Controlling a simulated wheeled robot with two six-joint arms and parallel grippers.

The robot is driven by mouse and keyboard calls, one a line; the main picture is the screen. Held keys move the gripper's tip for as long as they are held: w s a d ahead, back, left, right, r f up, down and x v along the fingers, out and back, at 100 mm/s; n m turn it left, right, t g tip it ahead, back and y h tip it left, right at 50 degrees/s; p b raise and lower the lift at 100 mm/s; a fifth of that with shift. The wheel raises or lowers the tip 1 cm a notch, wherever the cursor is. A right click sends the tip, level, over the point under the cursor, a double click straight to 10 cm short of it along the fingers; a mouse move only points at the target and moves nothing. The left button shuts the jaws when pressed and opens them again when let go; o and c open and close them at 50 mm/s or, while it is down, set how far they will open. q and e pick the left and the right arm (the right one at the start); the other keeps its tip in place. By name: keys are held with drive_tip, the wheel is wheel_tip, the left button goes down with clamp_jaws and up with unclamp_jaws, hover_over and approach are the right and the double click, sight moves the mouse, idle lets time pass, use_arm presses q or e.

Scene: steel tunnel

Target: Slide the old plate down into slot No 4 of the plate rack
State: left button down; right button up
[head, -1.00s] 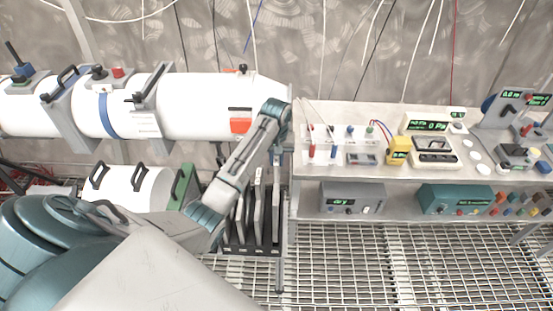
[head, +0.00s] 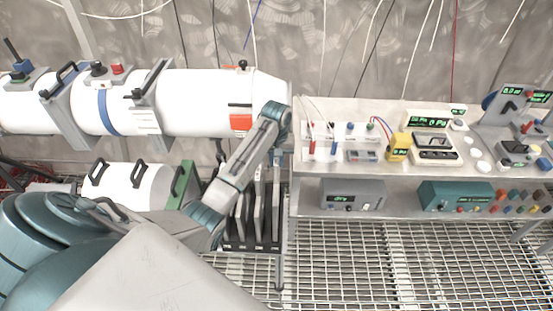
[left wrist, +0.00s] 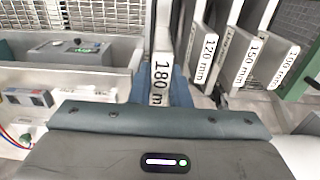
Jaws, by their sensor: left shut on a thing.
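The old plate (left wrist: 160,78), marked "180 m" with the rest cut off, stands edge-on in the left wrist view. In the head view it shows as a thin upright edge (head: 276,200) at the right side of the plate rack (head: 252,247). My left gripper (head: 278,157) points down and is shut on this plate at its top. Blue fingers show beside it in the left wrist view. Arm links partly cover the rack. How deep the plate sits, and the slot numbers, I cannot tell. My right gripper is not in view.
Other plates marked 120 mm (left wrist: 207,55), 150 mm (left wrist: 247,60) and 100 mm (left wrist: 287,65) stand in the rack beside the held one. An instrument bench (head: 340,175) is close on the right. A white steel tube (head: 190,105) runs behind. Grated floor lies in front.

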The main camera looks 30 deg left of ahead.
use_arm(q)
drive_tip(key=shift+f+b, duration=0.5)
drive_tip(key=shift+f, duration=1.25)
drive_tip(key=shift+f+b, duration=0.7)
drive_tip(key=shift+f, duration=1.35)
drive_tip(key=c, duration=1.4)
unclamp_jaws()
drive_tip(key=shift+o, duration=0.6)
drive_tip(key=shift+r, duration=0.3)
wheel_tip(320, 180, up, 9)
drive_tip(key=shift+r+b, duration=0.1)
drive_tip(key=shift+b, duration=1)
drive_tip(key=shift+r, duration=0.55)
